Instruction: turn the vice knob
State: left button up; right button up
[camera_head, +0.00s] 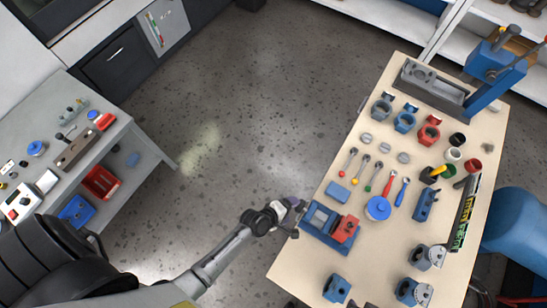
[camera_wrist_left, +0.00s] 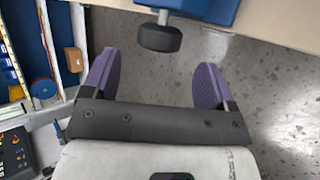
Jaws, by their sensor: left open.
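The vice (camera_head: 320,217), blue with a red block at one side, sits at the left edge of the wooden workbench. Its black knob (camera_wrist_left: 160,38) on a short metal shaft sticks out from the vice's blue body (camera_wrist_left: 205,8) in the left wrist view. My left gripper (camera_head: 288,212) is beside the vice, off the bench edge. In the wrist view its two purple fingers (camera_wrist_left: 156,75) are spread wide and empty. The knob lies ahead, between the lines of the fingers, and they appear not to touch it. My right gripper is not in view.
The workbench (camera_head: 300,271) holds a blue round container (camera_head: 378,208), screwdrivers, several valve parts and a blue press (camera_head: 497,78). A grey side table (camera_head: 95,135) with tools and bins stands at left. The floor between them is clear.

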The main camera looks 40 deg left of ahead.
pick_arm(q)
jog(key=v, duration=0.8)
jog(key=shift+s+p, duration=0.15)
jog(key=shift+p, duration=0.15)
jog(key=shift+a, duration=0.1)
